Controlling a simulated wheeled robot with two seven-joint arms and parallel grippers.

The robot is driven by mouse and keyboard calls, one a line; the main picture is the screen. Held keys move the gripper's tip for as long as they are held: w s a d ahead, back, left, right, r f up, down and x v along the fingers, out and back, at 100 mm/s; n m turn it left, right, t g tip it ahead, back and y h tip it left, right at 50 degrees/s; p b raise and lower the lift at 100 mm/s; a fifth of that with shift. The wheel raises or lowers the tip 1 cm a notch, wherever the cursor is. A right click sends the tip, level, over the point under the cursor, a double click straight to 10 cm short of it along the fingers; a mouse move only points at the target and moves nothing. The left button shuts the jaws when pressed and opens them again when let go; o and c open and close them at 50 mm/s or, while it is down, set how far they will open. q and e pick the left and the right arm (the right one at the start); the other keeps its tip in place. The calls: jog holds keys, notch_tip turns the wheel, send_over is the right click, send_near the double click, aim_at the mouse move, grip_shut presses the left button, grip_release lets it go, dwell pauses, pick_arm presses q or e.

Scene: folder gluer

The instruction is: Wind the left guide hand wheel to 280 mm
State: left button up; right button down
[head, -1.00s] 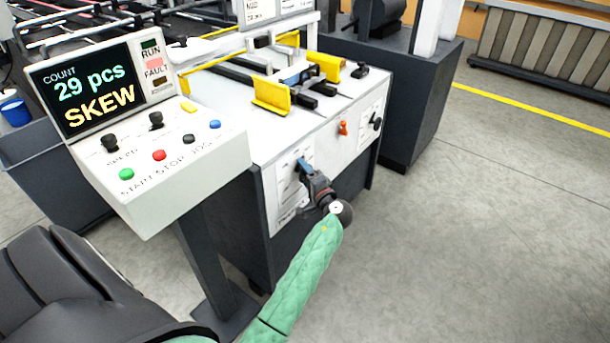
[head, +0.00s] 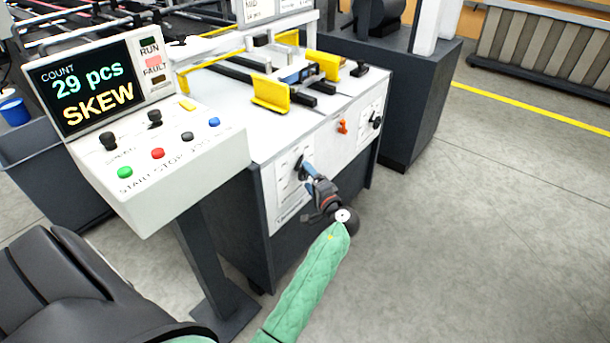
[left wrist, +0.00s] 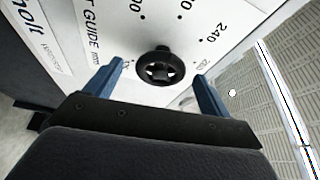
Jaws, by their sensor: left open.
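The left guide hand wheel is a small black knob (left wrist: 158,68) on a white dial plate, seen in the left wrist view between my blue fingers. Printed numbers, among them 240, ring it; which value it points to I cannot tell. In the head view the black wheel (head: 299,164) shows on the machine's front panel, just beyond my fingertips. My left gripper (head: 308,170) is open and faces the panel; it also shows in the left wrist view (left wrist: 160,75), one finger on each side of the wheel, apart from it. My right gripper is not in view.
A control console (head: 170,140) with a screen reading "29 pcs SKEW" stands left of the arm. An orange knob (head: 343,126) and a black knob (head: 376,121) sit further right on the panel. Yellow guides (head: 270,95) stand on top. The floor at right is clear.

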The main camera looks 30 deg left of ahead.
pick_arm(q)
jog(key=v, duration=0.4)
jog(key=shift+s+d, duration=0.1)
jog(key=shift+d, duration=0.05)
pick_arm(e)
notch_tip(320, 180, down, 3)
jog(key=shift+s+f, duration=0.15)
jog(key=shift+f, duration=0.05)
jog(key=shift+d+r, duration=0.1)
